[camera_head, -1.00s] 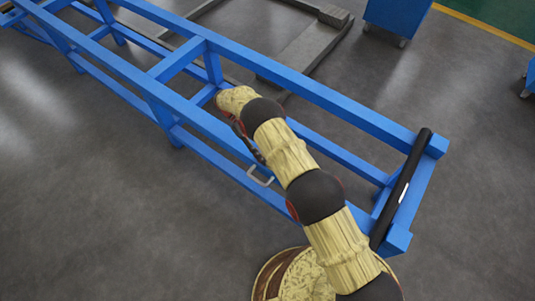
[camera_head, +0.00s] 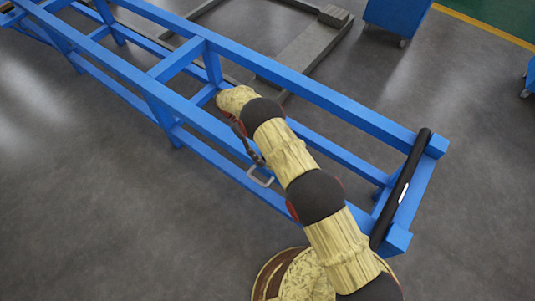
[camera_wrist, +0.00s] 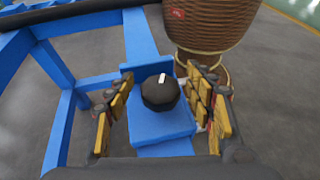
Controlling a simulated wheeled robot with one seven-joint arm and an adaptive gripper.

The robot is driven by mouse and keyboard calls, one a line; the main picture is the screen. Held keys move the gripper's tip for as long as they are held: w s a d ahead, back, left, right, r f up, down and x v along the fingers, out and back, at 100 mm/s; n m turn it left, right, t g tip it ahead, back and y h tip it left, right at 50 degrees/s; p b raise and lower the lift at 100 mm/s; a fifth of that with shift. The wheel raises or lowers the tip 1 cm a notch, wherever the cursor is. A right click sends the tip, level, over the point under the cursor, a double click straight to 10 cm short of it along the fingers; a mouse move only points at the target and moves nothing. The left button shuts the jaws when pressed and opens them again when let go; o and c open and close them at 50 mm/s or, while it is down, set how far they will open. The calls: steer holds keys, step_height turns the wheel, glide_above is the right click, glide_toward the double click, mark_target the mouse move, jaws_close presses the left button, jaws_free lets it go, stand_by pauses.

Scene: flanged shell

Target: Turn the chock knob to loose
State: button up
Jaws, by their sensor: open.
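The chock knob (camera_wrist: 161,92) is a black, faceted knob with a white pointer mark near its far edge in the wrist view. It sits on a blue block (camera_wrist: 162,128) fixed to the blue frame. My gripper (camera_wrist: 160,110) is open, with one yellow-padded finger to the left of the knob and the other to its right. Neither finger visibly touches the knob. In the head view my arm reaches down beside the frame, and the knob does not show there.
The long blue frame (camera_head: 290,80) runs across the head view, with a black roller (camera_head: 402,190) at its near end. A light metal handle (camera_head: 261,177) shows beside my arm. A blue cabinet (camera_head: 396,14) stands at the back. Grey floor is open at the lower left.

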step_height(320, 180, up, 10)
steer(key=shift+f, duration=0.1)
stand_by(0.4)
stand_by(0.5)
